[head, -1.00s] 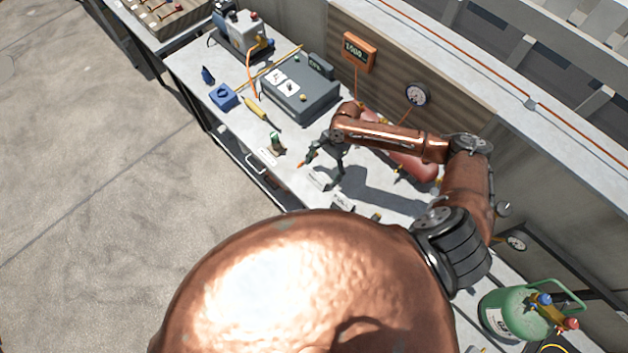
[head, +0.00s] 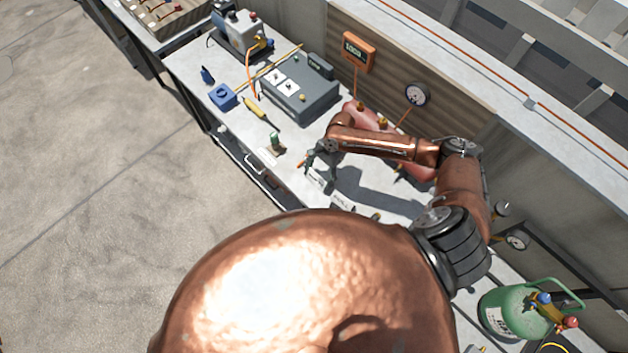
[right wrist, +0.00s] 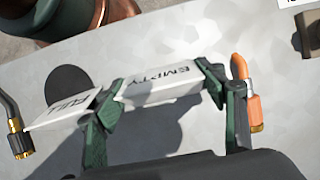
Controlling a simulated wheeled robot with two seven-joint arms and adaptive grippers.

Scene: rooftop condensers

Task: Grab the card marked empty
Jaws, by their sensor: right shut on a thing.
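The card marked EMPTY (right wrist: 165,84) is a white folded card on the grey bench top. In the right wrist view my right gripper (right wrist: 160,92) has its dark green fingers at both ends of this card and is shut on it. In the head view the gripper (head: 319,174) is low over the bench and partly covers the card (head: 316,182). A second white card marked FULL (right wrist: 68,109) stands close on the left, just beyond one finger; it also shows in the head view (head: 342,202). My left gripper is not in view.
An orange-bodied fitting (right wrist: 246,90) lies close to the right finger, and a brass-ended hose (right wrist: 18,141) lies by the FULL card. A small green-and-white item (head: 275,143), a yellow tool (head: 254,107) and a grey case (head: 300,92) are farther along the bench. A green cylinder (head: 518,312) is at lower right.

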